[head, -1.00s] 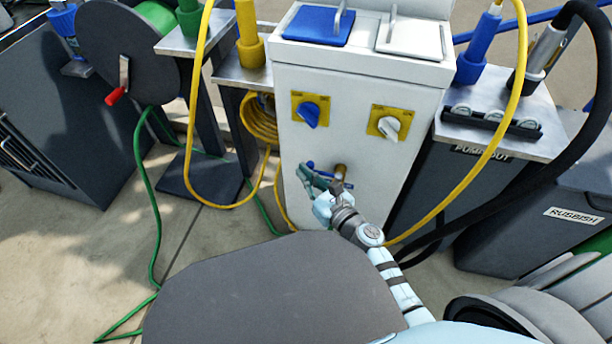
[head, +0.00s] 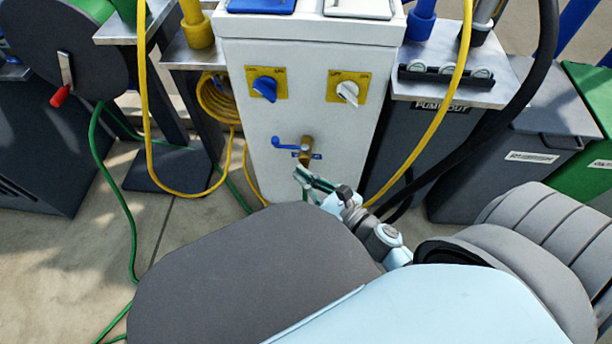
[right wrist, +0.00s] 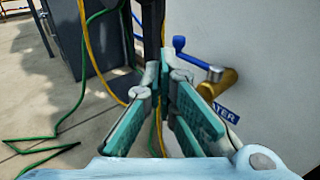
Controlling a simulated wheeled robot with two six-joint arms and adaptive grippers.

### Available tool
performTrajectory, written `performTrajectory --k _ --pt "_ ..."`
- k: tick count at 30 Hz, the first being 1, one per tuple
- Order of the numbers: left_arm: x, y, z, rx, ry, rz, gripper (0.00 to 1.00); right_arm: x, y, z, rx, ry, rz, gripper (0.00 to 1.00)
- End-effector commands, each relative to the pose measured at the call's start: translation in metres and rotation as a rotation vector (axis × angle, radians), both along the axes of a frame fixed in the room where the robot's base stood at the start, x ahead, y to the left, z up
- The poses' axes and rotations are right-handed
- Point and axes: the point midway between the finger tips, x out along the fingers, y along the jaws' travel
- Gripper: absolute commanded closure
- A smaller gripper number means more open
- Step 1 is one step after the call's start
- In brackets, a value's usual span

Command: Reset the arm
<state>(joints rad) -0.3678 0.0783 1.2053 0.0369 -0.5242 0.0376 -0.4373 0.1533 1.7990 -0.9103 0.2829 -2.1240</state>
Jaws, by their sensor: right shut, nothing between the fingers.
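My right gripper (head: 309,180) is in front of the lower part of the white pedestal (head: 319,113), just below a brass tap (head: 305,150) with a blue lever (head: 285,144). In the right wrist view the fingers of my right gripper (right wrist: 166,58) meet at their tips, with nothing between them. The brass tap (right wrist: 218,84) and its blue lever (right wrist: 190,55) show to the right of the fingers, apart from them. My left gripper is not in view.
The pedestal has a blue knob (head: 265,87) and a white knob (head: 346,92). A yellow hose (head: 146,120) and a green hose (head: 118,190) hang at the left. A black hose (head: 545,60) hangs at the right, near a grey rubbish bin (head: 510,150). Paved floor lies at lower left.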

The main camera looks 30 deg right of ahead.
Motion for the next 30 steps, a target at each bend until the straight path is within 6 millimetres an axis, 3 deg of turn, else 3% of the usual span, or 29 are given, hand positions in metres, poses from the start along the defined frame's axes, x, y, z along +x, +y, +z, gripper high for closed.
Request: performTrajectory --k 19,22,24,26,29,30 --pt "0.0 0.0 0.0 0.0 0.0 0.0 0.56 -0.007 -0.002 0.001 0.003 0.0 0.0 1.0" --pt "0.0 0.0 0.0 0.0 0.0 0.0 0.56 -0.006 -0.004 0.0 0.085 0.029 -0.014 1.0" --pt "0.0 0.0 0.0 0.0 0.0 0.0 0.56 -0.004 -0.013 -0.007 0.279 0.104 -0.076 1.0" --pt "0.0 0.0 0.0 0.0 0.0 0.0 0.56 -0.006 -0.031 -0.03 0.572 0.226 -0.195 1.0" --pt "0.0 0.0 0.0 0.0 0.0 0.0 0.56 -0.027 -0.069 -0.103 1.24 0.452 -0.552 1.0" --pt "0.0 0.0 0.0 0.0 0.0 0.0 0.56 -0.043 -0.081 -0.138 1.518 0.512 -0.738 1.0"
